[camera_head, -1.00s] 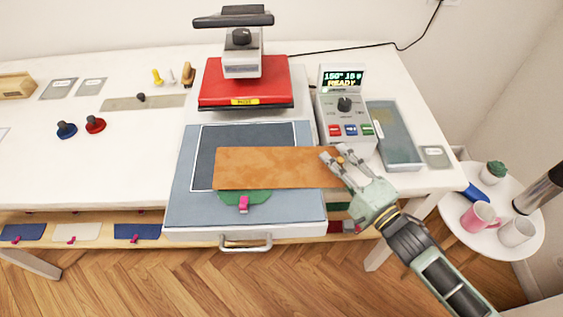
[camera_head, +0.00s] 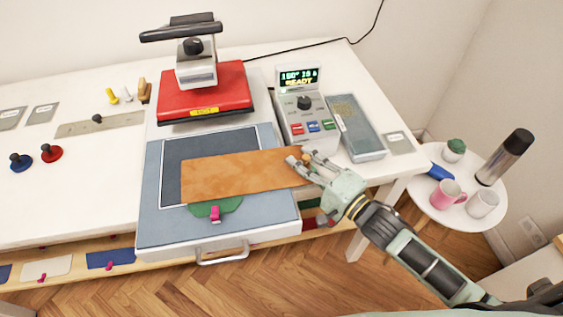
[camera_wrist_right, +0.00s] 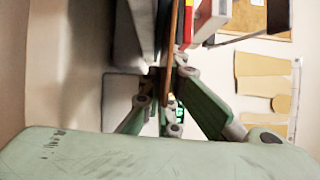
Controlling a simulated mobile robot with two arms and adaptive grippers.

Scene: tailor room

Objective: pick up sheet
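The sheet is a tan-orange rectangle (camera_head: 240,174) lying flat over the dark pad (camera_head: 185,150) of the heat press's pulled-out lower plate. It partly covers a green piece (camera_head: 228,204) with a pink clip. The gripper appears shut on that end; the exact contact is partly hidden. My left gripper is out of view.
The red press head (camera_head: 205,92) stands raised behind the sheet. The control box (camera_head: 303,115) and a grey-blue case (camera_head: 355,128) are behind my right gripper. A round side table (camera_head: 440,212) with mugs and a flask stands to the right.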

